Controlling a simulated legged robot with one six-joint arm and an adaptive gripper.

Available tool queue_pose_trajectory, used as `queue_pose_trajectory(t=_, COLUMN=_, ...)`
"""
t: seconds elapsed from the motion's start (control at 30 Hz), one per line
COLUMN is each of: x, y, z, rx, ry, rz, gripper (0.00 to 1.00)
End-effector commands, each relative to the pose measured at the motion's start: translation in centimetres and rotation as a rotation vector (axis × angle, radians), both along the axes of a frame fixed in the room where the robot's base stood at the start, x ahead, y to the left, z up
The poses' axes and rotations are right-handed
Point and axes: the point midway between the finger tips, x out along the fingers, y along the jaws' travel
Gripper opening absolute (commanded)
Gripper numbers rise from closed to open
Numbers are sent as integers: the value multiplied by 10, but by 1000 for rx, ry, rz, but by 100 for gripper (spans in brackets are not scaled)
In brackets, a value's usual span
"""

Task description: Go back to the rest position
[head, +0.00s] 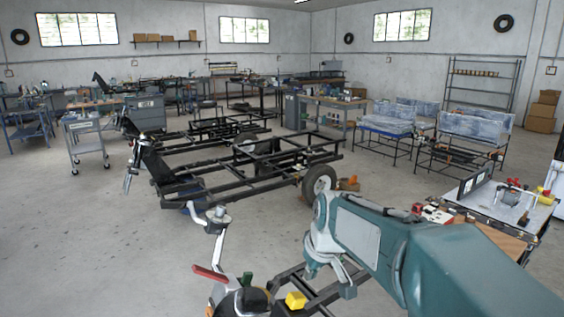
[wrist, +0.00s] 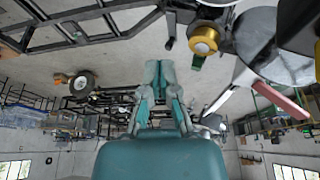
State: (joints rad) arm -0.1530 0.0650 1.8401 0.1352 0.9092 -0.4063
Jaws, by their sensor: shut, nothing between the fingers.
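My gripper (wrist: 160,72) shows in the wrist view, its teal fingers together and empty, pointing up in that picture. In the head view my teal arm (head: 430,255) reaches in from the lower right, over the near frame; the fingertips are hard to make out there. Below and left of the arm stands a near vehicle frame (head: 325,290) with a yellow block (head: 295,300), a green piece (head: 248,279) and a red-handled lever (head: 210,273). In the wrist view a gold round part (wrist: 204,40) and a red handle (wrist: 282,102) lie to the right, apart from the fingers.
A longer black chassis (head: 255,175) with a wheel (head: 319,183) stands mid-room. A work table (head: 520,208) with tools is at the right. A grey trolley (head: 85,140) stands at the left. The floor at lower left (head: 80,245) is clear.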

Motion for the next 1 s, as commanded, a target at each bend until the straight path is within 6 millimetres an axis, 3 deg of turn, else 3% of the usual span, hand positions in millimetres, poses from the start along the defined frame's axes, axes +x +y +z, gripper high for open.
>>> queue_pose_trajectory(t=0.37, x=-52, y=-33, z=20, rx=10, ry=-28, rz=-103, gripper=0)
queue_pose_trajectory(t=0.63, x=-128, y=-59, z=28, rx=18, ry=-70, rz=-254, gripper=0)
queue_pose_trajectory(t=0.8, x=-174, y=-74, z=22, rx=27, ry=-98, rz=-352, gripper=0)
queue_pose_trajectory(t=1.0, x=-217, y=-87, z=7, rx=38, ry=-125, rz=-446, gripper=0)
